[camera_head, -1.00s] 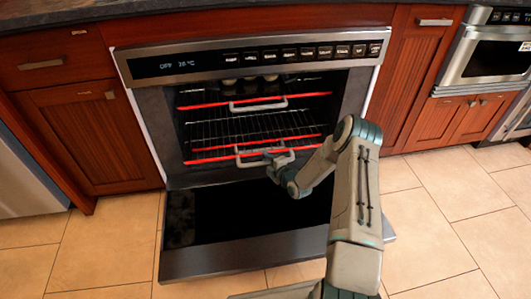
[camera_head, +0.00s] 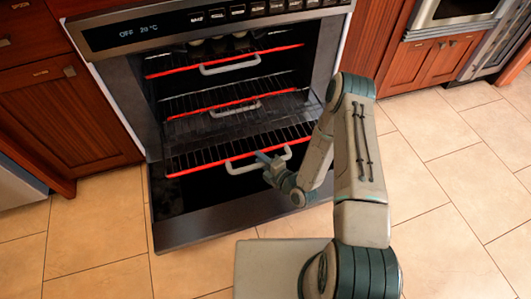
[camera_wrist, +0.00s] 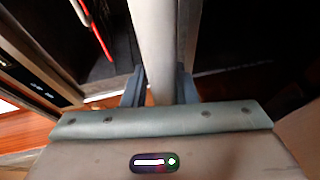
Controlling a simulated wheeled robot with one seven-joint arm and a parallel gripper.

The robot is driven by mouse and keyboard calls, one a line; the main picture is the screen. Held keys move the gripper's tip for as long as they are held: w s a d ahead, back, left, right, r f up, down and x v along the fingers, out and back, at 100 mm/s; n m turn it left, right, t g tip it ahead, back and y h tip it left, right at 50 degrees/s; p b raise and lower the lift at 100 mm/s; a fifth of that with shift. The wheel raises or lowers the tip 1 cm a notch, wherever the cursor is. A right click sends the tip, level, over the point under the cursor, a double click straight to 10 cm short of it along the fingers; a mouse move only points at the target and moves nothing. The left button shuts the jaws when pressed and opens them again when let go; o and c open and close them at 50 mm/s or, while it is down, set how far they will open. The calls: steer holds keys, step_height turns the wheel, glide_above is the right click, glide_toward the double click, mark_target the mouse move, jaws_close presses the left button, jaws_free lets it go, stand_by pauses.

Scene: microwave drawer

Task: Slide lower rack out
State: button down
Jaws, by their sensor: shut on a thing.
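The lower rack (camera_head: 205,157) of the oven is a black wire rack with a red front bar and a grey curved handle (camera_head: 238,169). It stands well out of the cavity, over the lowered oven door (camera_head: 215,225). My gripper (camera_head: 268,160) is at the right part of that handle. In the wrist view, my gripper's two dark fingers (camera_wrist: 160,90) are shut on the pale grey handle bar (camera_wrist: 152,35), which runs between them. The fingertips are partly hidden by my arm in the head view.
A middle rack (camera_head: 190,100) and an upper rack (camera_head: 170,70) sit inside the oven, each with a red bar and handle. The control panel (camera_head: 200,18) is above. Open tiled floor (camera_head: 450,180) lies right. Wooden cabinets (camera_head: 70,120) flank the oven.

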steer(key=shift+s+d+f, duration=0.1)
steer(key=shift+s+f, duration=0.15)
steer(key=shift+f, duration=0.25)
steer(key=c, duration=1.3)
jaws_free()
steer(key=shift+w+r, duration=0.1)
steer(key=shift+r, duration=0.1)
steer(key=p+v, duration=0.3)
steer(key=v, duration=1)
steer(key=shift+s+d, duration=0.15)
steer(key=shift+s, duration=0.05)
